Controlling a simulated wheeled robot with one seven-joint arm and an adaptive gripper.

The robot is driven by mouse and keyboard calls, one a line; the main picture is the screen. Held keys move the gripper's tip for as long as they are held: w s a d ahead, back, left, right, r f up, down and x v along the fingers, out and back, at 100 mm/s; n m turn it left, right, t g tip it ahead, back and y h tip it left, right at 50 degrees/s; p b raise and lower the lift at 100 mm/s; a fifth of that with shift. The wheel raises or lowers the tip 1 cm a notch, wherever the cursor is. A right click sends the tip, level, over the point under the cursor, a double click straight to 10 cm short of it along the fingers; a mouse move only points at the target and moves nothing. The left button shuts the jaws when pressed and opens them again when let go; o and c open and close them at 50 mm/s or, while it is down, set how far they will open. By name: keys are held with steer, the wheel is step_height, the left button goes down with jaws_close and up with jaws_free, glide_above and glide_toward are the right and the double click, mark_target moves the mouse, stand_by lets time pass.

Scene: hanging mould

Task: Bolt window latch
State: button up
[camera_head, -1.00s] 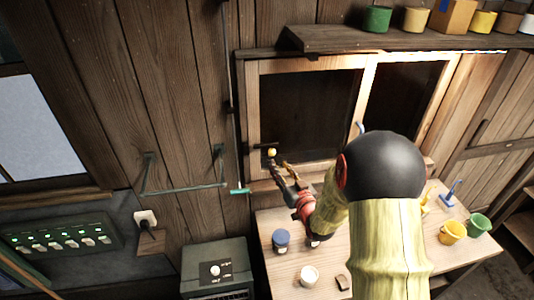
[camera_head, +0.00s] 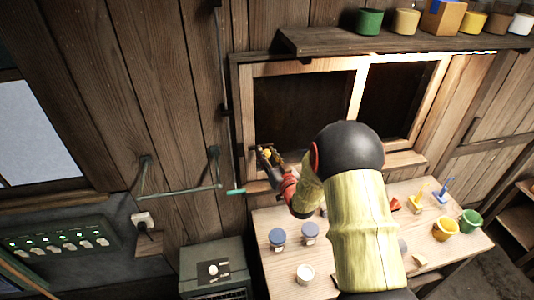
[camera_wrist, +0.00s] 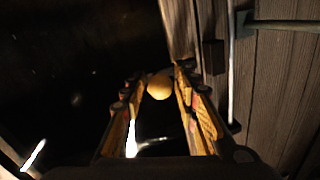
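The window latch shows in the head view as a small yellow knob (camera_head: 267,153) at the lower left of the wooden window frame (camera_head: 247,110). My gripper (camera_head: 268,157) is at this knob, with its fingers on either side of it. In the wrist view the rounded knob (camera_wrist: 159,86) sits between the tips of my gripper (camera_wrist: 160,80). The fingers are apart. I cannot tell whether they touch the knob. The rest of the latch is mostly hidden or too dark to make out.
A workbench (camera_head: 262,222) under the window holds blue-lidded jars (camera_head: 277,238), a white cup (camera_head: 305,274) and yellow and green buckets (camera_head: 446,229). A shelf (camera_head: 400,43) with pots is above. A green-tipped rod (camera_head: 235,191) and wall bracket (camera_head: 180,190) are left of the window.

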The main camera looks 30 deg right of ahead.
steer(key=shift+c, duration=0.4)
jaws_close()
